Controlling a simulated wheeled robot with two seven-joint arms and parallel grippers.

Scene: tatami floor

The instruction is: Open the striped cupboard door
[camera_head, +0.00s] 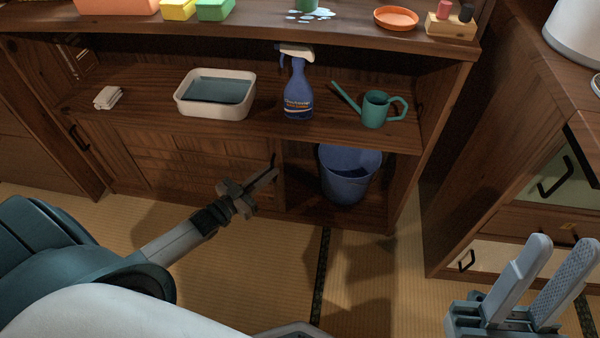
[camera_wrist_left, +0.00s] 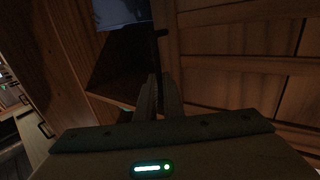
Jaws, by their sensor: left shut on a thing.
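The cupboard door (camera_head: 185,165) is a brown wooden panel with grooved bands, low in the cabinet below the shelf. It also fills the right side of the left wrist view (camera_wrist_left: 240,80). Its dark bar handle (camera_head: 274,160) stands upright at the door's right edge and shows in the left wrist view (camera_wrist_left: 160,33). My left gripper (camera_head: 268,178) is at this handle, with its fingers close together on its lower part. I cannot make out a gap at the door's edge. My right gripper (camera_head: 565,245) is open and empty at the lower right, away from the cabinet.
An open compartment right of the door holds a blue bucket (camera_head: 348,180). The shelf above carries a white basin (camera_head: 214,107), a spray bottle (camera_head: 298,90) and a watering can (camera_head: 376,108). A drawer unit (camera_head: 480,160) stands at the right. The tatami (camera_head: 270,270) before the door looks clear.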

